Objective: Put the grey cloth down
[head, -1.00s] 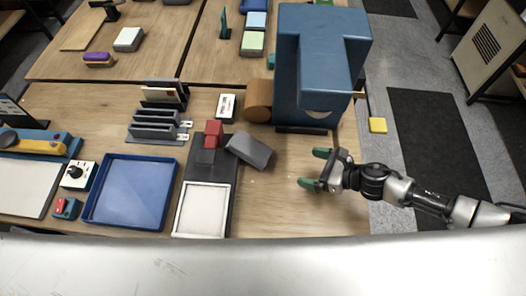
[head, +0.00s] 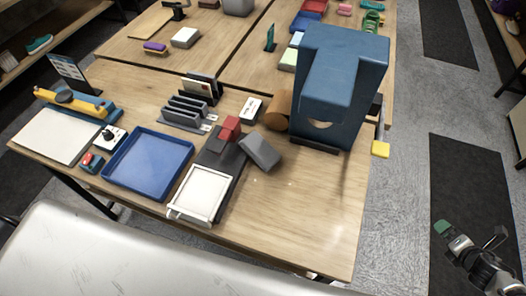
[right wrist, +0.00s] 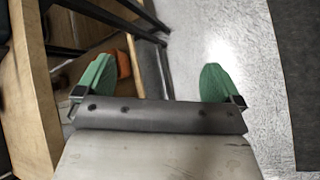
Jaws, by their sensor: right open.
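The grey cloth (head: 261,152) looks like a thick grey folded block. It lies on the table beside a dark tray (head: 216,160) that bears a red block (head: 230,128). It looks slightly tilted, and I cannot tell whether it touches the tray. My right gripper (head: 447,238) is off the table's right side, above the floor and well apart from the cloth. In the right wrist view its two green fingers (right wrist: 156,82) are spread with nothing between them. My left gripper is not in view.
A blue tray (head: 148,163) and a white square pad (head: 199,193) sit left of the cloth. A large blue machine (head: 342,80) stands behind it, with a yellow block (head: 380,149) at its right. The table's front right (head: 310,215) is bare.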

